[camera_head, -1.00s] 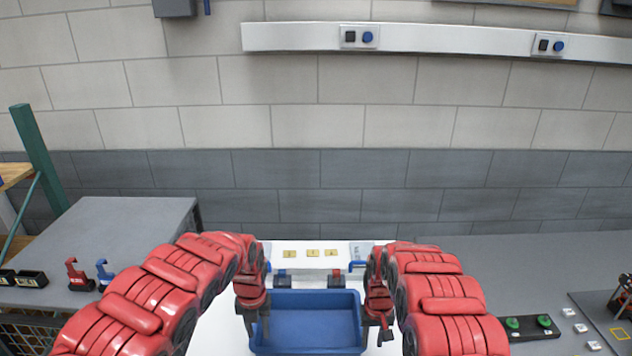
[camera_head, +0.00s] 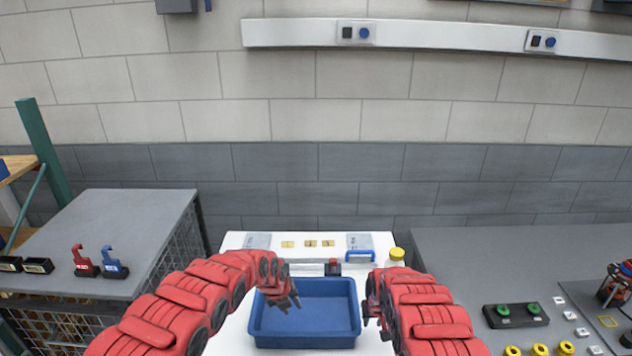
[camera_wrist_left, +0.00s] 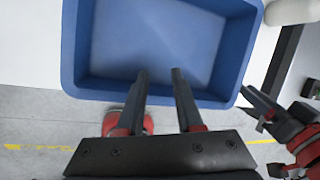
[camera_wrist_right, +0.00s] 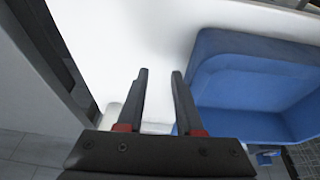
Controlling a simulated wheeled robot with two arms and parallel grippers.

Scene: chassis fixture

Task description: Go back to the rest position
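My left gripper (camera_head: 289,302) hangs over the left part of a blue bin (camera_head: 305,340). Its two fingers are apart with nothing between them in the left wrist view (camera_wrist_left: 160,75), where the bin (camera_wrist_left: 70,50) lies beyond the fingertips. My right gripper (camera_head: 376,322) is just right of the bin, partly hidden by my arm. In the right wrist view (camera_wrist_right: 160,75) its fingers are apart and empty over the white table, with the bin (camera_wrist_right: 255,85) to the right. The bin looks empty and stands on the white table (camera_head: 232,330).
Left, a grey bench (camera_head: 130,225) holds red and blue hooks. Right, a grey bench (camera_head: 500,260) carries a green-button box (camera_head: 515,315) and yellow rings (camera_head: 540,349).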

